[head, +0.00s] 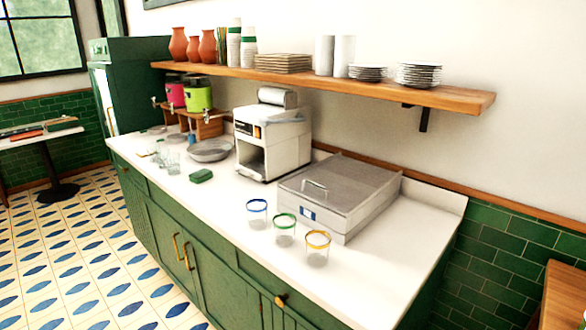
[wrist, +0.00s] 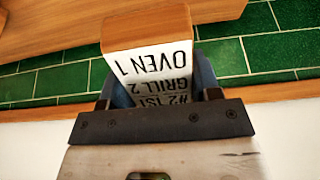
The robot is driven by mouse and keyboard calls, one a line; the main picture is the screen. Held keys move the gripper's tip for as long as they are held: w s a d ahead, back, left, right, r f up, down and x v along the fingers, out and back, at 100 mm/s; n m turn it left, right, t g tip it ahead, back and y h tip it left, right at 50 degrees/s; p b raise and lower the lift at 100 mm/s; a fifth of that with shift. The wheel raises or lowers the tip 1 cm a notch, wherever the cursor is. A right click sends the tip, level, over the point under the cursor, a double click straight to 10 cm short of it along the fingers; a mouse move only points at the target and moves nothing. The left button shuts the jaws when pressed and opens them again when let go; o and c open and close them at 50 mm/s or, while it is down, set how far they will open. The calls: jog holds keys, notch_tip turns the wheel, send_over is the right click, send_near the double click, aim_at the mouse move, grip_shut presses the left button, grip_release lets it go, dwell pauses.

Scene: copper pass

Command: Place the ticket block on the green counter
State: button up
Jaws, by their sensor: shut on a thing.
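In the wrist view, my gripper (wrist: 160,82) is shut on the ticket block (wrist: 147,28), a wooden block with a white face bearing black upside-down words such as "OVEN 1" and "GRILL 2". Blue fingers press on both sides of it, and its near part is hidden between them. Neither gripper nor block shows in the head view. The green counter (head: 212,278) fills the middle of the head view, with green cabinet fronts, brass handles and a white top. I cannot tell how far the block is from it.
On the counter top stand several rimmed glasses (head: 284,230), a lidded grey box (head: 345,193), a white machine (head: 272,140), a bowl (head: 209,151) and a green sponge (head: 201,176). A loaded wooden shelf (head: 450,97) hangs above. The top's front right is clear. A wooden surface (head: 568,295) is at right.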

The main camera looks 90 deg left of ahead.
jog(key=s+a+r+n, duration=0.1)
jog(key=s+a, duration=0.4)
jog(key=s, duration=0.3)
jog(key=s+a+n, duration=0.1)
jog(key=s+a, duration=0.4)
jog(key=s, duration=0.2)
jog(key=r+n+g+y, duration=0.1)
jog(key=n+g, duration=0.2)
jog(key=n, duration=0.4)
send_over(365, 255)
jog(key=d, duration=0.1)
jog(key=shift+d+r, duration=0.1)
jog(key=shift+r, duration=0.05)
jog(key=shift+f, duration=2)
jog(key=shift+f, duration=2)
